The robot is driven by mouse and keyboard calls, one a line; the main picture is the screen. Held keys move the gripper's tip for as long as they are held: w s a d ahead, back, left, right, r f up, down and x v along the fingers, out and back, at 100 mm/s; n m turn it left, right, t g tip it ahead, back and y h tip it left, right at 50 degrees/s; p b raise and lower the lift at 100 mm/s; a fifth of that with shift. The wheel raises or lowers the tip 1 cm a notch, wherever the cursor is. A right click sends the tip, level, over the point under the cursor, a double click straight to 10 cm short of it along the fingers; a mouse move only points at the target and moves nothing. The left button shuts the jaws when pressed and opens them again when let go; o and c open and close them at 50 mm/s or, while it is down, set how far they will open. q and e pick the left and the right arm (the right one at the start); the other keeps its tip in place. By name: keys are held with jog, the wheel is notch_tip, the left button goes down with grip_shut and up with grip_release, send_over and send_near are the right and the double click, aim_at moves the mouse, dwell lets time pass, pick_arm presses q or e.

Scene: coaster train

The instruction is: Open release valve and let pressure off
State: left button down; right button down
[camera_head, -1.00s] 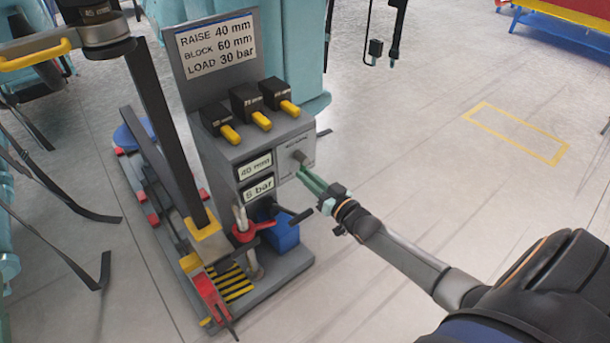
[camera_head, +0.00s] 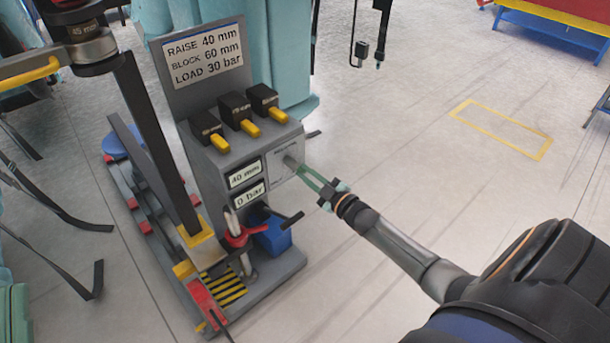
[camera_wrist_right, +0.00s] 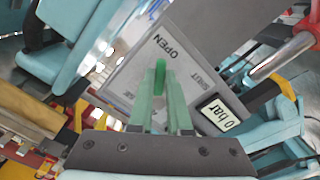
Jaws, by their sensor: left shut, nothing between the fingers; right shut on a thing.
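The release valve (camera_head: 290,162) is on the side panel of a grey control stand (camera_head: 222,165). My right gripper (camera_head: 299,168) is shut on the valve, its green fingers reaching in from the right. In the right wrist view the fingers (camera_wrist_right: 160,85) close around the valve's green handle (camera_wrist_right: 160,66). The handle points roughly toward the word OPEN, with SHUT to its right. The pressure display (camera_head: 250,194) reads 0 bar; it also shows in the wrist view (camera_wrist_right: 221,115). The display above it (camera_head: 245,174) reads 40 mm. My left gripper is not in view.
Several black levers with yellow ends (camera_head: 250,129) top the stand, under a sign (camera_head: 205,57) reading raise 40 mm, block 60 mm, load 30 bar. A red clamp-like part (camera_head: 240,237) and a blue box (camera_head: 272,235) sit low in front.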

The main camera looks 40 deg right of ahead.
pick_arm(q)
jog(key=shift+w+f+y, duration=0.2)
jog(key=shift+f+y, duration=0.1)
jog(key=shift+f, duration=0.1)
pick_arm(e)
jog(key=shift+d+r+n, duration=0.15)
jog(key=shift+n, duration=0.45)
pick_arm(q)
jog(key=shift+w+f, duration=0.1)
jog(key=shift+f, duration=0.05)
jog(key=shift+n, duration=0.3)
pick_arm(e)
jog(key=c, duration=0.9)
grip_release()
pick_arm(q)
jog(key=shift+a, duration=0.1)
pick_arm(e)
jog(key=shift+o, duration=0.2)
jog(key=shift+s, duration=0.1)
